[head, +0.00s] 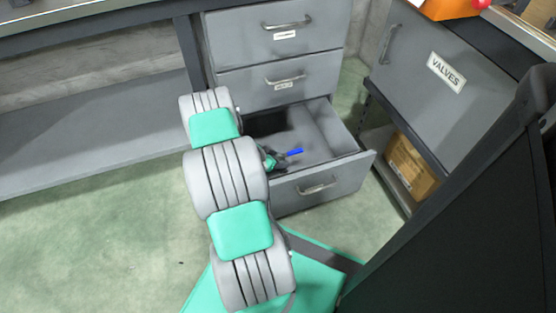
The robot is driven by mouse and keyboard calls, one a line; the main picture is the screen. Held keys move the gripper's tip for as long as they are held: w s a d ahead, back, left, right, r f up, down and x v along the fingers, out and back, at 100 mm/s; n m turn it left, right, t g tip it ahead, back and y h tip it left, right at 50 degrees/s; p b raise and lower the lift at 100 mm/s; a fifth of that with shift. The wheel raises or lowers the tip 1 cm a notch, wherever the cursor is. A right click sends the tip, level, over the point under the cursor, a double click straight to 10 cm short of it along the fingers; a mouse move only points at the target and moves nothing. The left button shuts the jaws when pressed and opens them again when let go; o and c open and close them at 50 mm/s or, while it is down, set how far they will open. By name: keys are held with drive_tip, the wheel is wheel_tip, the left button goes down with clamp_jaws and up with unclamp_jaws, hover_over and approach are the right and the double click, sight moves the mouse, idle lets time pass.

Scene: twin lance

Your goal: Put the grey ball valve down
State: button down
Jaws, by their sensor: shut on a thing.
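The grey ball valve (282,161) shows as a small dark grey body with a blue lever, over the open bottom drawer (322,186) of the grey cabinet. My gripper (274,160) is shut on the valve, and my arm hides most of the gripper from this view. The valve looks to be inside or just above the drawer; I cannot tell whether it touches the drawer floor. The visible drawer floor around it looks clear, apart from a dark area at the back left.
Two shut drawers (280,78) sit above the open one. To the right, a grey front labelled VALVES (445,71) stands above a shelf with a cardboard box (410,168). A workbench with a low shelf (95,130) runs along the left. The green floor (90,235) at the left is free.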

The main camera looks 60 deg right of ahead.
drive_tip(key=shift+a+f+b, duration=0.1)
drive_tip(key=shift+f+b, duration=0.55)
drive_tip(key=shift+b, duration=0.05)
drive_tip(key=c, duration=0.8)
unclamp_jaws()
drive_tip(key=shift+s, duration=0.15)
drive_tip(key=shift+c, duration=0.2)
drive_tip(key=o, duration=0.4)
drive_tip(key=shift+s+a+f, duration=0.15)
drive_tip(key=shift+s+f, duration=0.05)
drive_tip(key=shift+s, duration=0.05)
drive_tip(key=shift+o, duration=0.2)
drive_tip(key=shift+r+p, duration=0.35)
drive_tip(key=d+p+v, duration=0.1)
drive_tip(key=p+v, duration=0.4)
drive_tip(key=v, duration=0.7)
drive_tip(key=shift+w+a+r, duration=0.25)
drive_tip(key=shift+w+r, duration=0.15)
drive_tip(key=shift+r, duration=0.15)
